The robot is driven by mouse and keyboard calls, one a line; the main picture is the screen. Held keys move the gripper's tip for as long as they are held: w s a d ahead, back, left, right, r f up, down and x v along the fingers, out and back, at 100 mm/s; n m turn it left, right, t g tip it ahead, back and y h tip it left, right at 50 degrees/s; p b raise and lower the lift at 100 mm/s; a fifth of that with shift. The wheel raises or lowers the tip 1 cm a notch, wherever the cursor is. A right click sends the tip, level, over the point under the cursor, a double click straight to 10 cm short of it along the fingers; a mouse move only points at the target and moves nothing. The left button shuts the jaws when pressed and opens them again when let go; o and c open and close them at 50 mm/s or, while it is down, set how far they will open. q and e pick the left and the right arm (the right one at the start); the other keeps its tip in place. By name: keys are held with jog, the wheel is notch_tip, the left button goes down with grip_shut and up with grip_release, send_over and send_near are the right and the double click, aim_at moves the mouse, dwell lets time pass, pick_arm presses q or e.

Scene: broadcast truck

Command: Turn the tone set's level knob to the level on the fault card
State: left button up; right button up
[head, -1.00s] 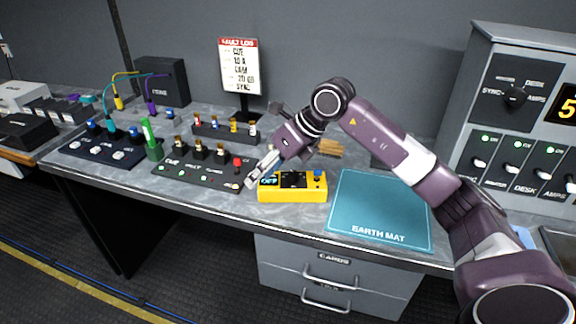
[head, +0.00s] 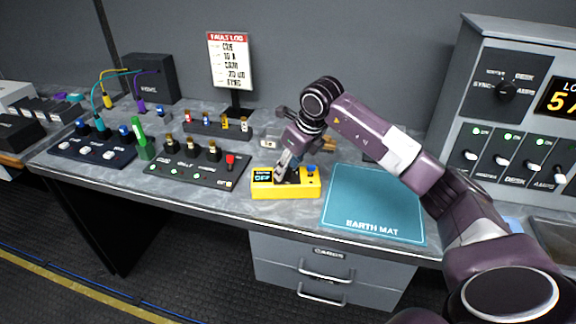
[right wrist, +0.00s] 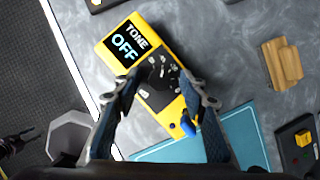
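The yellow tone set (head: 290,191) stands on the bench, its screen reading OFF. In the right wrist view, the tone set (right wrist: 165,108) shows a black level knob (right wrist: 158,72) ringed by small white marks, and a blue part at its lower end. My right gripper (head: 281,170) points down over the tone set. In the right wrist view its fingers (right wrist: 160,97) are apart, one on each side of the tone set's dial, and nothing is held between them. The fault card (head: 231,62) stands behind, headed FAULT LOG; its lower lines are small and partly unclear.
The blue earth mat (head: 373,205) lies right of the tone set. A dark panel (head: 190,171) with plugs and a red part is close on the left. A grey console (head: 510,110) with switches stands at the right. A tan block (right wrist: 282,63) lies behind the tone set.

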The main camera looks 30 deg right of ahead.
pick_arm(q)
jog(key=shift+w, duration=0.15)
pick_arm(e)
jog(key=shift+c, duration=1.4)
grip_shut()
pick_arm(q)
jog(key=shift+w, duration=0.15)
pick_arm(e)
jog(key=n+y, duration=0.1)
jog(key=n, duration=0.1)
jog(key=shift+d+n+b, duration=0.1)
jog(key=shift+n+b, duration=0.2)
jog(key=shift+n, duration=0.1)
pick_arm(q)
jog(key=shift+f, duration=0.25)
pick_arm(e)
jog(key=shift+w+n+g+y, duration=0.1)
jog(key=shift+n+g+y, duration=0.25)
jog(key=shift+n, duration=0.65)
jog(key=shift+n+g+y, duration=0.25)
jog(key=shift+n+y, duration=0.2)
jog(key=shift+n, duration=0.55)
